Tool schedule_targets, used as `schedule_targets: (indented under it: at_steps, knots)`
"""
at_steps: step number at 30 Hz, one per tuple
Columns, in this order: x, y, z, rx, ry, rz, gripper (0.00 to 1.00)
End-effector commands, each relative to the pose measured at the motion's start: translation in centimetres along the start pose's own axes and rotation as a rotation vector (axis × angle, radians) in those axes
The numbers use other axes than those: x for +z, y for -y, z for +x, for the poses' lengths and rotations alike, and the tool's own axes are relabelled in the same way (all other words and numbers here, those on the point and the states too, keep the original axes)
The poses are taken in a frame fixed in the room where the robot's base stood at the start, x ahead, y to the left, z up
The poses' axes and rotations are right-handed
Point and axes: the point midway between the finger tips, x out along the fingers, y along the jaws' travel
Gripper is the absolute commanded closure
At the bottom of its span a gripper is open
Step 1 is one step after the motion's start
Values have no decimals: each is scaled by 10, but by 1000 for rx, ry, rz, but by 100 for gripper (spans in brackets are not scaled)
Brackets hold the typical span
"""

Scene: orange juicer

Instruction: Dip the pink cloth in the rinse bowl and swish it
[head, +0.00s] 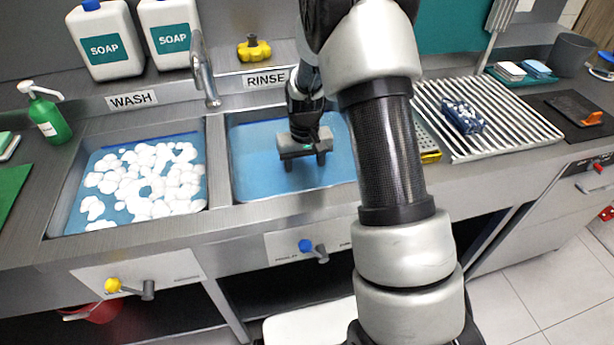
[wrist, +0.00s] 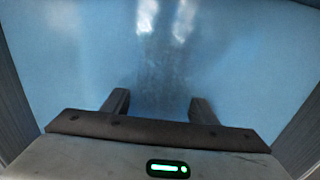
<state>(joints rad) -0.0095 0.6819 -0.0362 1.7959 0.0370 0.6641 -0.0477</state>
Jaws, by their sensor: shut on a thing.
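The rinse bowl (head: 255,150) is the right-hand basin under the RINSE sign, holding blue water. My gripper (head: 302,163) is inside it, pointing down, with its fingertips low at the water. In the wrist view the two fingers (wrist: 158,106) stand apart, with blurred, darker blue water between and beyond them. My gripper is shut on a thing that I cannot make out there. No pink cloth shows in either view; the water or the gripper may hide it.
The wash basin (head: 150,185) with white foam lies to the left. A tap (head: 205,75) stands between the basins. A slatted drain rack (head: 490,120) holding a dark blue item is at the right. The bowl's walls are close around my gripper.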

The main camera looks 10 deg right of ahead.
Motion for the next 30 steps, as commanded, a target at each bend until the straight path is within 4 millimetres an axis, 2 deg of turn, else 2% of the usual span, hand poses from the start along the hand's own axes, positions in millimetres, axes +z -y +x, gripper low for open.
schedule_targets:
  at_steps: [6, 10, 14, 24, 30]
  knots:
    - [0, 26, 0, 0, 0, -3, 65]
    - [0, 31, 0, 0, 0, -1, 65]
    - [0, 24, 0, 0, 0, 3, 65]
    - [0, -11, 0, 0, 0, 2, 65]
    - [0, -13, 0, 0, 0, -1, 65]
